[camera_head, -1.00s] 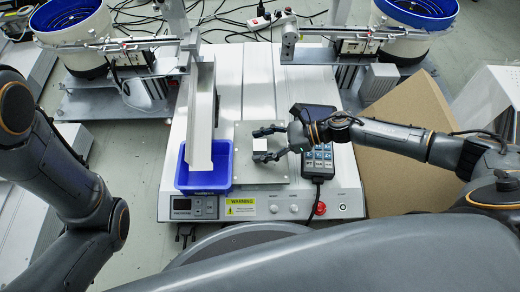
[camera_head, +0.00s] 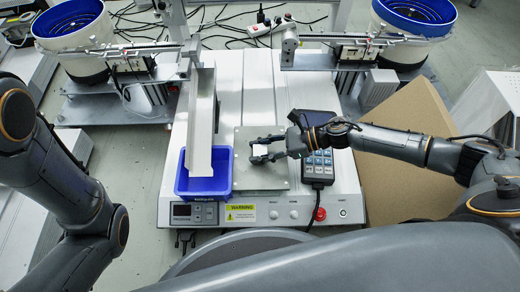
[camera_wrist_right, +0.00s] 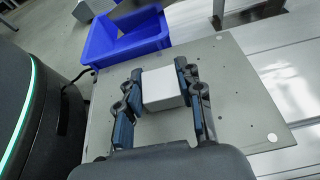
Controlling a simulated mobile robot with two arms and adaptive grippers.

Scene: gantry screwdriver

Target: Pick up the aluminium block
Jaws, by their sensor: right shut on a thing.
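The aluminium block (camera_head: 260,151) is a small pale cube over the flat grey plate (camera_head: 262,178) of the machine. My right gripper (camera_head: 262,150) comes in from the right and is shut on the block. In the right wrist view, the block (camera_wrist_right: 162,88) sits between the two fingers (camera_wrist_right: 160,92) of this gripper, one on each side. I cannot tell whether the block still touches the plate. My left arm shows at the left of the head view, but its gripper is out of view.
A blue bin (camera_head: 203,190) stands left of the plate, under a pale chute or rail (camera_head: 201,120). A handheld keypad (camera_head: 318,165) lies right of the plate. A large brown panel (camera_head: 400,140) stands further right. Two feeder bowls are at the back.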

